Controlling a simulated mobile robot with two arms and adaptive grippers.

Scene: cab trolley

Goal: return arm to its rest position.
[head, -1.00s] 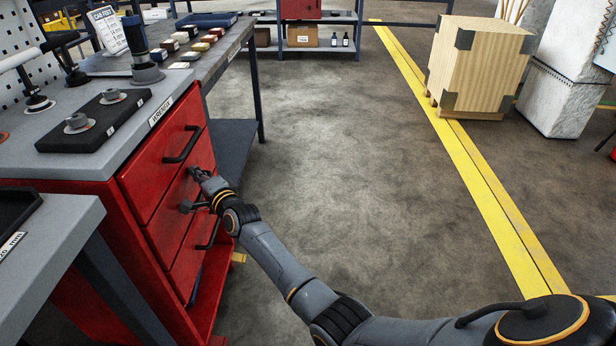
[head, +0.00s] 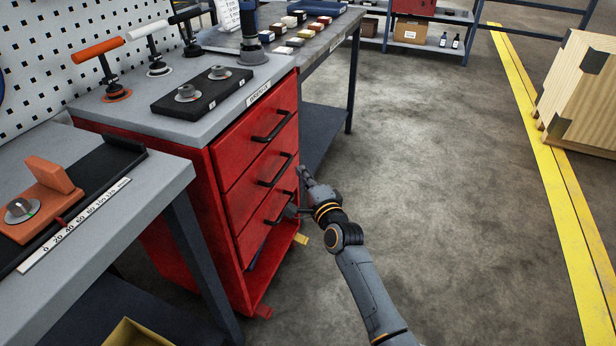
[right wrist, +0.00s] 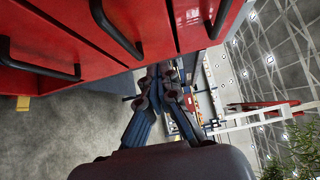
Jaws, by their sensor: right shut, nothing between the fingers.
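My right arm (head: 362,285) reaches in from the bottom of the head view. Its gripper (head: 304,176) is shut and empty, just to the right of the red drawer cabinet's front (head: 258,150). In the picture it lies close to the middle black handle (head: 276,171) and lower black handle (head: 281,208), seemingly apart from them. In the right wrist view the shut fingers (right wrist: 160,72) show beside the red drawer fronts (right wrist: 75,30), with black handles at the left. My left gripper is not in view.
A grey table (head: 165,185) with a dial and ruled scale stands at left. A pegboard (head: 80,50) and bench with small blocks (head: 325,32) lie behind. A wooden crate (head: 584,95) stands at right beyond a yellow floor line (head: 560,190). The floor between is clear.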

